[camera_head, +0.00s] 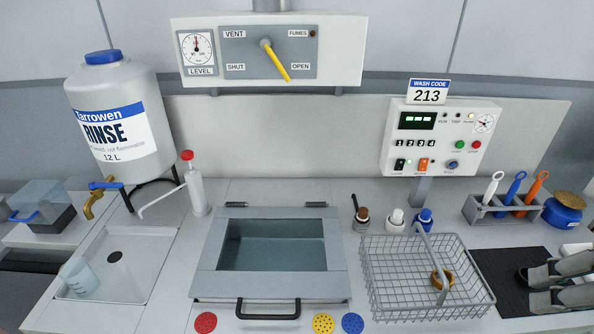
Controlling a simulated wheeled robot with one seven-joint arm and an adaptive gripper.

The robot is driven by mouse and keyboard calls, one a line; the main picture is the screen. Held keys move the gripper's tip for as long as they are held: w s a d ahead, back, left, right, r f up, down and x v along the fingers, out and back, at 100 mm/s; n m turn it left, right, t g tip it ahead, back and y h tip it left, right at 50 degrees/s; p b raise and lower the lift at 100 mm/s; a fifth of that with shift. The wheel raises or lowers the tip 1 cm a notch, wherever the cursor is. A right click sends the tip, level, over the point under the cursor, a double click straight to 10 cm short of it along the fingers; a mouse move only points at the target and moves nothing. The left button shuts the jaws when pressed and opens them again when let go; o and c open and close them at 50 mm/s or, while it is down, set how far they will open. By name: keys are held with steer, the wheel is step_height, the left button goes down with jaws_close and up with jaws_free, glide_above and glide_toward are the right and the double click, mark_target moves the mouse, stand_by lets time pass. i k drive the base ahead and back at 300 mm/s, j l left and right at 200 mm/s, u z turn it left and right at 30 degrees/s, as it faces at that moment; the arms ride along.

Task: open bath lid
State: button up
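The bath lid (208,283) is a grey frame around a clear window, with teal liquid showing beneath. It lies flat and looks shut over the bath in the middle of the counter. Two hinges (236,204) sit along its back edge. A black bar handle (268,316) is at its front edge. My gripper (531,288) is at the far right edge, above a black mat, with a gap between its two grey fingers. It is open, with nothing seen in it, well right of the lid and beyond the wire basket.
A wire basket (425,312) with a raised handle and a brown ring inside stands between the lid and my gripper. Small bottles (395,221) stand behind it. A white pump bottle (197,190) is behind left of the lid. A yellow lever (276,62) on the panel above points towards OPEN.

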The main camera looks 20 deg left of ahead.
mark_target(207, 283)
steer(key=j+u, duration=0.1)
steer(key=u, duration=0.65)
steer(key=j+u, duration=0.1)
steer(key=u, duration=0.25)
steer(key=k+j+u, duration=0.15)
steer(key=j+u, duration=0.15)
steer(key=j, duration=0.2)
steer(key=k+j+u, duration=0.1)
steer(key=j+u, duration=0.15)
steer(key=j, duration=0.2)
